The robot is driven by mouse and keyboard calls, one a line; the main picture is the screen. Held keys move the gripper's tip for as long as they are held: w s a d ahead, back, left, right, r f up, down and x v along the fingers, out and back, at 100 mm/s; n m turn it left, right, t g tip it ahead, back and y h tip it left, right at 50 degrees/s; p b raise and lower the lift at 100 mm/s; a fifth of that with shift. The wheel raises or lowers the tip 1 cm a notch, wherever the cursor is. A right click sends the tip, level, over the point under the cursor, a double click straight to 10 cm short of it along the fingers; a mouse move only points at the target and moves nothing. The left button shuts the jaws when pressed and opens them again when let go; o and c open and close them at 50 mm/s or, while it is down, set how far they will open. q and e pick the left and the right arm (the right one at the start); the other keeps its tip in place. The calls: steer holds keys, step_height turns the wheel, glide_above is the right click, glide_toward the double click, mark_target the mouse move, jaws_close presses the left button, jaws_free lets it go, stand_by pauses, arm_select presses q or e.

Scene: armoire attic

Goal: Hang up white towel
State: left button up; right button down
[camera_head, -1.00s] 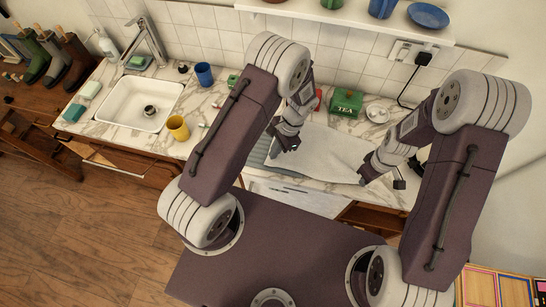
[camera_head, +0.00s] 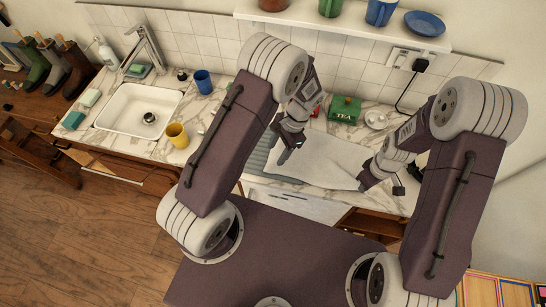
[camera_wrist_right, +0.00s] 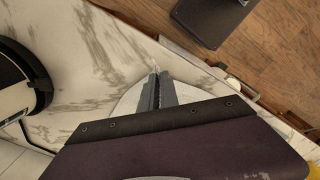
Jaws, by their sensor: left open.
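The white towel (camera_head: 322,158) lies spread on the marble counter, partly over a grey ribbed mat (camera_head: 258,160). My left gripper (camera_head: 284,156) is open at the towel's left side, close above it; whether it touches is unclear. My right gripper (camera_head: 364,186) is at the towel's front right corner. In the right wrist view its fingers (camera_wrist_right: 156,92) are together, with white cloth (camera_wrist_right: 127,103) showing on both sides, and they look shut on the towel. No hook or rail is clearly visible.
A green TEA tin (camera_head: 344,109) and a small white dish (camera_head: 376,120) stand behind the towel. A yellow cup (camera_head: 177,135), a blue cup (camera_head: 203,81) and the sink (camera_head: 137,110) are to the left. A shelf (camera_head: 330,28) runs above the counter.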

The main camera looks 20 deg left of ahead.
mark_target(270, 169)
arm_select(q)
steer(key=x, duration=0.6)
steer(key=shift+w+d+f, duration=0.1)
steer(key=shift+d+f, duration=0.15)
steer(key=shift+f, duration=0.3)
steer(key=shift+f, duration=0.1)
steer(key=shift+c, duration=0.2)
jaws_close()
stand_by(0.3)
step_height(270, 169, up, 4)
steer(key=shift+r, duration=0.55)
